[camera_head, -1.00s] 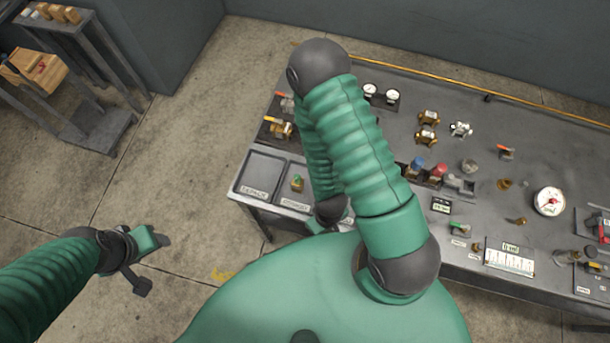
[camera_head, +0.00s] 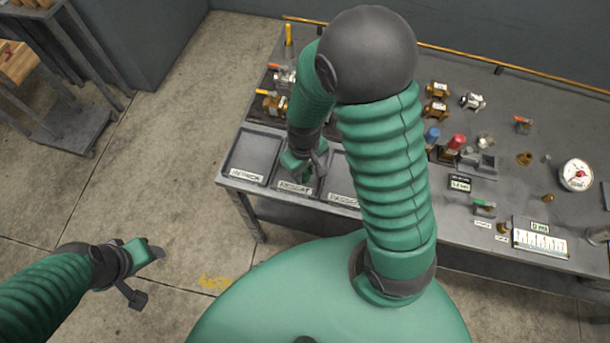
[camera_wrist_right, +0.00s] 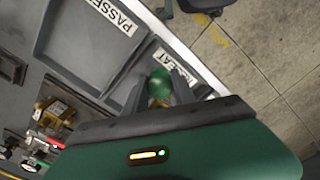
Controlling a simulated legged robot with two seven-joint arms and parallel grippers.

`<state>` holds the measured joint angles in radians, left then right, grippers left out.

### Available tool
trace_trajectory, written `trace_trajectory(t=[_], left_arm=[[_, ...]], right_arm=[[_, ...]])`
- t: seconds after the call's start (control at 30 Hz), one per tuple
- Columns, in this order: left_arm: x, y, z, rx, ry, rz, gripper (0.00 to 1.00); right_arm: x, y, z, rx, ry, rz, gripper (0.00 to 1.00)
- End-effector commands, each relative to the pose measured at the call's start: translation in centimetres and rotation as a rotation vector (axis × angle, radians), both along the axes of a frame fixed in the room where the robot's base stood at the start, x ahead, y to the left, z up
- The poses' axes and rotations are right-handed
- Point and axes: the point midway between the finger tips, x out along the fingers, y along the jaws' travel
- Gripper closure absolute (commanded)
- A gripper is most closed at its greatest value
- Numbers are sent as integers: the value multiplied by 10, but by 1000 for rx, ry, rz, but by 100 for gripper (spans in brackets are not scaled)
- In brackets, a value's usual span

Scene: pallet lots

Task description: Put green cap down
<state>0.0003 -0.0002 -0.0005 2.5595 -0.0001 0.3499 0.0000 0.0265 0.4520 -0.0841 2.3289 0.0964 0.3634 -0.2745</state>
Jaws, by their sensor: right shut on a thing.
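The green cap (camera_wrist_right: 160,80) is round and shiny, with a brass-coloured part showing just under it in the right wrist view. My right gripper (camera_wrist_right: 162,92) is shut on it, one finger on each side. In the head view my right gripper (camera_head: 308,174) is down at the middle tray (camera_head: 283,178), labelled RESEAT, and mostly hides what it holds. I cannot tell whether the brass part touches the tray floor. My left gripper (camera_head: 146,272) is open and empty over the floor at the left.
An empty tray (camera_head: 252,152) stands left of the middle one, and a PASSED tray (camera_head: 340,186) right of it. Valves with yellow and orange handles (camera_head: 275,103) lie behind. Gauges, fittings and a red-topped piece (camera_head: 455,145) fill the bench's right side.

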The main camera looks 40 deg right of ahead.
Motion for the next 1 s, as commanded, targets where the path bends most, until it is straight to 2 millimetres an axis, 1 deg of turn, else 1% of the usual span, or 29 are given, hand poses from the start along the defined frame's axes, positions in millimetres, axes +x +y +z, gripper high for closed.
trace_trajectory(t=[0.07, 0.2, 0.27, 0.47, 0.5, 0.63, 0.87, 0.97, 1.0], left_arm=[[0, 0, 1, 0, 1, 0, 43], [0, 0, 1, 0, 1, 0, 43], [0, 0, 1, 0, 1, -1, 43], [0, 0, 1, 0, 1, -1, 43], [0, 0, 0, 0, 1, -1, 43], [0, 0, 0, 0, 1, -1, 43], [0, 0, 1, 0, 1, 0, 43], [0, 0, 1, 0, 1, 0, 43], [0, 0, 2, 0, 1, -1, 43]], right_arm=[[3, -5, -4, 3, 2, -4, 100], [2, -8, -28, 8, 5, -5, 100], [3, -9, -35, 8, 2, -5, 100], [3, -5, -37, 3, -1, -4, 100], [3, -5, -37, 3, 0, -4, 65], [3, -3, -37, 1, 0, -3, 48], [3, -5, -37, 3, -1, -4, 47], [4, -6, -31, 3, -3, -4, 47], [4, -6, -26, 3, -5, -4, 47]])
